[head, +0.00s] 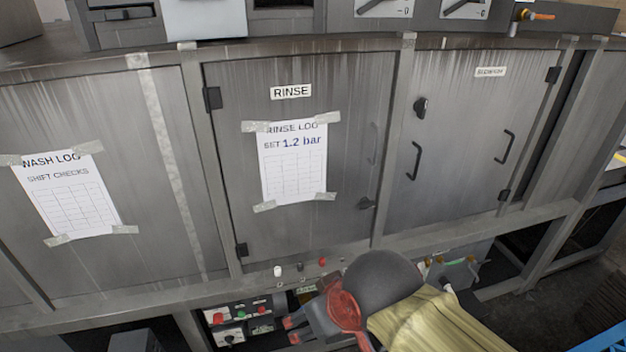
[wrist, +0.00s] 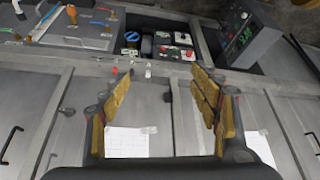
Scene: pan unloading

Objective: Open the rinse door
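The rinse door (head: 225,135) is a shut grey metal panel with a RINSE label and a taped rinse log sheet (head: 293,165). Dark hinges sit along its left edge. My gripper (wrist: 163,80) is open and empty, yellow-padded fingers wide apart. In the head view my gripper (head: 292,330) is low, below the door, partly hidden by my arm.
A neighbouring door (head: 460,130) on the right has black handles and a latch. A panel with a wash log sheet (head: 68,195) is on the left. Small buttons (head: 322,262) line the rail under the rinse door, with a control box (head: 240,315) below.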

